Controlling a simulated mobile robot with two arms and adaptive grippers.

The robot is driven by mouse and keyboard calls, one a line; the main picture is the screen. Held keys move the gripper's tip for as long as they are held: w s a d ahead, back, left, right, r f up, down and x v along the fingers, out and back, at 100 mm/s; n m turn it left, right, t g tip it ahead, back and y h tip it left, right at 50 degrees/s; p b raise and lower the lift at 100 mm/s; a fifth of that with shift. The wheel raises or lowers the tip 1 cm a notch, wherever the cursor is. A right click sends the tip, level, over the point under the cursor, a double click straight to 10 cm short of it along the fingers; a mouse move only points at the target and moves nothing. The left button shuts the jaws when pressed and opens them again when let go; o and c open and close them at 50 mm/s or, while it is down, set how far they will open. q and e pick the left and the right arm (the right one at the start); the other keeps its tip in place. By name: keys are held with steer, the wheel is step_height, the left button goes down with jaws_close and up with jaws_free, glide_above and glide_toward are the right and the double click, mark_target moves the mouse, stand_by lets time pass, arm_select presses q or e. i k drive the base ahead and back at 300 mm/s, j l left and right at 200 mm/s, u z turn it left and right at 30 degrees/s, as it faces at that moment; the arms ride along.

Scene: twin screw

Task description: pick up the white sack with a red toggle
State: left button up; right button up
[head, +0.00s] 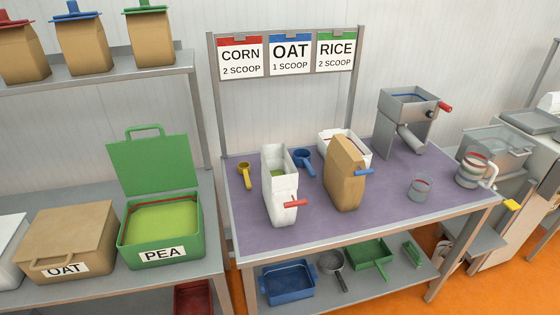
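The white sack (281,190) stands upright on the purple-topped table, left of the middle. Its top looks open, and something green shows inside. A red toggle (293,204) sticks out at its lower right front. Neither of my grippers shows in the head view.
A brown sack (343,180) with a blue toggle (364,172) stands right of the white sack, with a white bin (352,142) behind. Yellow (244,170) and blue (303,158) scoops lie near. A grey machine (402,122) stands at the back right. The front left of the tabletop (247,235) is clear.

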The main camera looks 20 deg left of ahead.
mark_target(278, 185)
steer(key=u, duration=1.5)
steer(key=i+j, duration=0.25)
steer(key=i, duration=0.25)
steer(key=i+j+z, duration=0.25)
steer(key=i+z, duration=0.15)
steer(key=i+j+z, duration=0.4)
steer(key=k+l, duration=0.05)
steer(key=k, duration=0.05)
